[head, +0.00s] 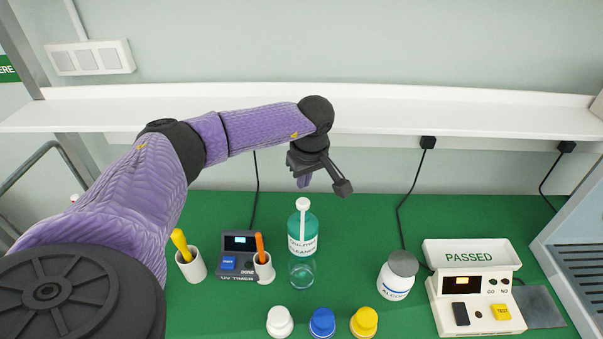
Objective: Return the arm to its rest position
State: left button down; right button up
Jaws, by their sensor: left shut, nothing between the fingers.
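My left arm, purple with dark joints, comes in from the left and reaches over the green bench (370,230). Its gripper (325,186) hangs in the air near the shelf's front, above the bench. My right gripper does not show.
A clear glass (302,273) stands before the bottle. A UV timer (238,257), two white cups with tools (191,264), (264,268), an alcohol bottle (397,277), white, blue and yellow caps (322,322) and a tester (475,290) surround it. A white shelf (430,112) runs behind.

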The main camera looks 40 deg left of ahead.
pick_arm(q)
notch_tip(320, 180, up, 4)
jog(key=shift+f+p, duration=0.2)
jog(key=shift+p, duration=0.9)
jog(key=shift+r, duration=0.1)
